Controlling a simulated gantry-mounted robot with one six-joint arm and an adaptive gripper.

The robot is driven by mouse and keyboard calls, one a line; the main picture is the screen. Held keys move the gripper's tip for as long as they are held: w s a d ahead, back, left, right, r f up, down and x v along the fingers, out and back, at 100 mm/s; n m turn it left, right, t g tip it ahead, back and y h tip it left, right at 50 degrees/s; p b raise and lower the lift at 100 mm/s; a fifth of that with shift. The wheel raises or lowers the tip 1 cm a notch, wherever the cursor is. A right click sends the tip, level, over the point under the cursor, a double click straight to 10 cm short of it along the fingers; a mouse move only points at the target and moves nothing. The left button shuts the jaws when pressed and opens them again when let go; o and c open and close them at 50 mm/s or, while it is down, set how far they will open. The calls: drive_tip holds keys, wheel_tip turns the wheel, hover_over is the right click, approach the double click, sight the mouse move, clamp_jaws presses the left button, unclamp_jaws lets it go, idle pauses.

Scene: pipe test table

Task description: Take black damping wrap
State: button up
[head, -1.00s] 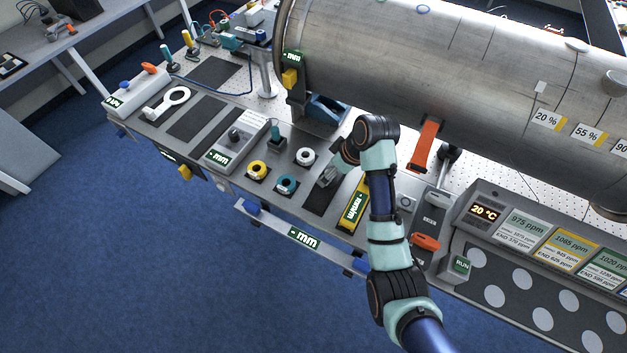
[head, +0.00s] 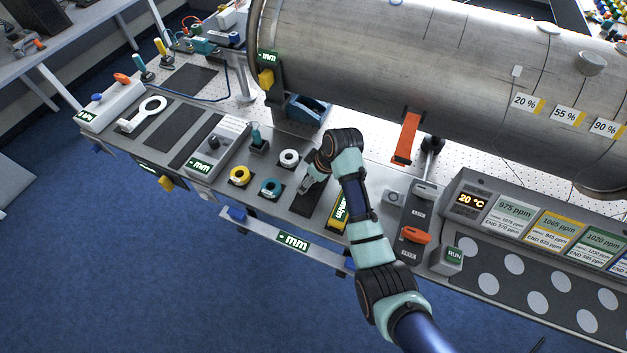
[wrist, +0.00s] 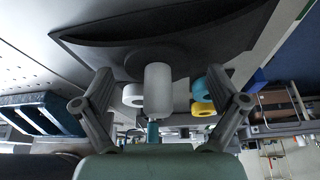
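A flat black piece, which I take to be the black damping wrap (head: 308,202), lies on the table's front panel beneath my gripper (head: 306,185). In the wrist view the black piece (wrist: 215,35) fills the top, with a curved edge. A pale grey cylinder (wrist: 158,90) shows in front of it, between the fingers; I cannot tell whether it is fixed to the black piece. My gripper (wrist: 160,108) is open, one finger on each side of the cylinder, with gaps on both sides. Part of the black piece is hidden by my arm in the head view.
White (head: 289,158), teal (head: 270,187) and yellow (head: 239,176) rolls sit left of my gripper. A yellow-green labelled block (head: 338,212) stands close on the right. The large steel pipe (head: 400,75) lies behind, with an orange strap (head: 407,138) below it.

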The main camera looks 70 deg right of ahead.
drive_tip(key=shift+f, duration=0.1)
drive_tip(key=c, duration=0.8)
drive_tip(key=shift+c, duration=0.2)
wheel_tip(320, 180, up, 4)
drive_tip(key=shift+f+p, duration=0.25)
drive_tip(key=shift+p, duration=0.15)
clamp_jaws()
wheel_tip(320, 180, up, 17)
drive_tip(key=p, duration=0.3)
